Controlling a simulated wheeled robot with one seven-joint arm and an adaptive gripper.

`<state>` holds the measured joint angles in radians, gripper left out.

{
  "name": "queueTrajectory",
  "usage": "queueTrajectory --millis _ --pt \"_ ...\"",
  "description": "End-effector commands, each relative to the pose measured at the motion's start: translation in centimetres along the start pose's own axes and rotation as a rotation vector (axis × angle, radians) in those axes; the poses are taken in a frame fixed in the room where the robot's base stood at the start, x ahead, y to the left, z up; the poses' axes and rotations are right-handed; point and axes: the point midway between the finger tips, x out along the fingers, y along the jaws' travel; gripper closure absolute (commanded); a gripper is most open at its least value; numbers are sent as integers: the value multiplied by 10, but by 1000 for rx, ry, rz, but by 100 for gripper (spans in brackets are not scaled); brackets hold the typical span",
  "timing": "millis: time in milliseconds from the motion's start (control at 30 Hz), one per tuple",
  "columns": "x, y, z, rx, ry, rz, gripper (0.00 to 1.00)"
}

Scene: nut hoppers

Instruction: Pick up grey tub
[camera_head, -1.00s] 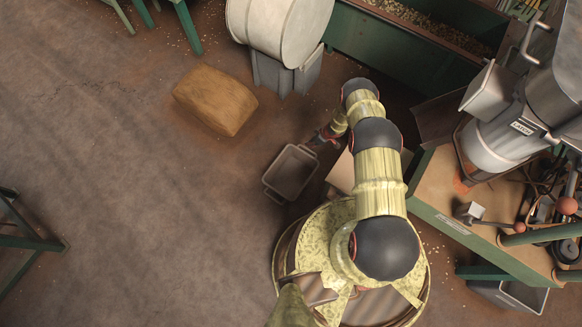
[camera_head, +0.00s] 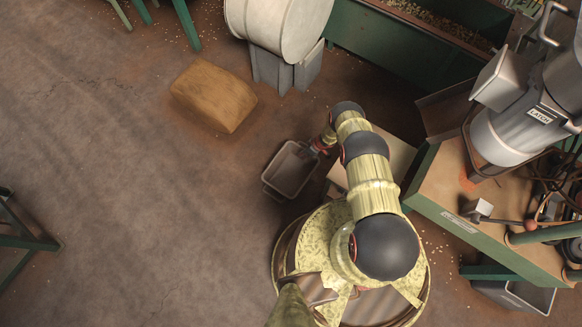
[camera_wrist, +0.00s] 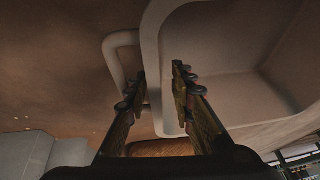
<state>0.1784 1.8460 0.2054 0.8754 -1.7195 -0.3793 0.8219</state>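The grey tub (camera_head: 289,174) is an open, empty rectangular bin with a handle, just left of my base in the head view. It looks upright on or near the floor. In the wrist view, the tub (camera_wrist: 235,95) fills the upper right, with its handle loop at its left. My gripper (camera_head: 318,146) is at the tub's upper right corner. In the wrist view, the fingers of my gripper (camera_wrist: 158,78) are apart, one on each side of the rim by the handle. Whether either finger touches it is unclear.
A brown sack-like block (camera_head: 213,95) lies on the floor beyond the tub. A pale drum (camera_head: 279,28) on a grey stand is at the top. A pale box (camera_head: 378,160) sits beside my arm. A green-edged workbench (camera_head: 465,200) bounds the right.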

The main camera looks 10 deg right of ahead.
Motion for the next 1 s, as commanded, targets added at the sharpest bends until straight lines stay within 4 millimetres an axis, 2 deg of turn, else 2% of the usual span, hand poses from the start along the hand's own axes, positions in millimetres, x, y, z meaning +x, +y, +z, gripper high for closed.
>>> queueTrajectory --millis 200,633,1000 --pt "0 0 0 0 0 0 76" --pt "0 0 0 0 0 0 100" --pt "0 0 0 0 0 1 100"
